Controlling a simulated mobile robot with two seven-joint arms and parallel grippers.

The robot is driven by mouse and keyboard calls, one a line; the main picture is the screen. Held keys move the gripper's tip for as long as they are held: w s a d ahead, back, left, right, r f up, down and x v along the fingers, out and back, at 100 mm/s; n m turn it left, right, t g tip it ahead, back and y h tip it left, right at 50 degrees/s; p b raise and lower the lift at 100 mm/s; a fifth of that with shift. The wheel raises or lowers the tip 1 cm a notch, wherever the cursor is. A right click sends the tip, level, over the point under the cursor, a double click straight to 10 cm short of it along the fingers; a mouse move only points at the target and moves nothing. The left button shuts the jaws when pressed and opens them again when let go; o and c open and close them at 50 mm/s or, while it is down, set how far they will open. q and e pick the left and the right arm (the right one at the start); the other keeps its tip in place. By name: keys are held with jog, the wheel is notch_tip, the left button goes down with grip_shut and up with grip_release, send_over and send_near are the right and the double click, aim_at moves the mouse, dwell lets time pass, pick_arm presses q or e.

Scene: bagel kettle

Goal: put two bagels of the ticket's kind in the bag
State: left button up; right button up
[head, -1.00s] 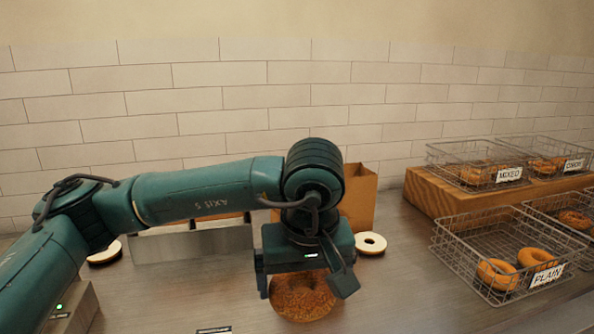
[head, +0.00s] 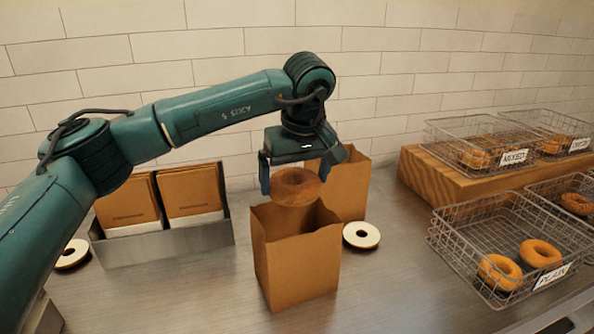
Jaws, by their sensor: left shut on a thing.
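The inside of the bag is hidden. A second brown bag (head: 350,190) stands behind, partly covered by the gripper. No readable ticket shows. My right gripper is not in view.
A PLAIN basket (head: 462,262) with two golden bagels stands at the right. A MIXED basket (head: 455,137) and another basket (head: 535,122) stand on a wooden riser (head: 430,172). A metal holder (head: 170,243) with folded bags is at the left. A white-topped ring (head: 361,235) lies beside the front bag.

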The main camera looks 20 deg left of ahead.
aim_at(295, 206)
pick_arm(q)
notch_tip(295, 206, down, 3)
jog(key=shift+f+b, duration=0.1)
jog(key=shift+b, duration=0.8)
jog(key=shift+f+b, duration=1.15)
jog(key=shift+f, duration=0.55)
notch_tip(295, 206, down, 8)
jog(key=b, duration=0.5)
jog(key=shift+f, duration=0.2)
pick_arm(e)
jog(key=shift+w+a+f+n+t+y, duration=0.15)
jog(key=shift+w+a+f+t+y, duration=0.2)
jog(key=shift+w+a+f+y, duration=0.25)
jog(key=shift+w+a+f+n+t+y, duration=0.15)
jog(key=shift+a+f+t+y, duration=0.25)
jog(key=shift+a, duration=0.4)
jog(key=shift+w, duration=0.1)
pick_arm(q)
jog(key=o, duration=0.7)
jog(key=shift+c, duration=0.2)
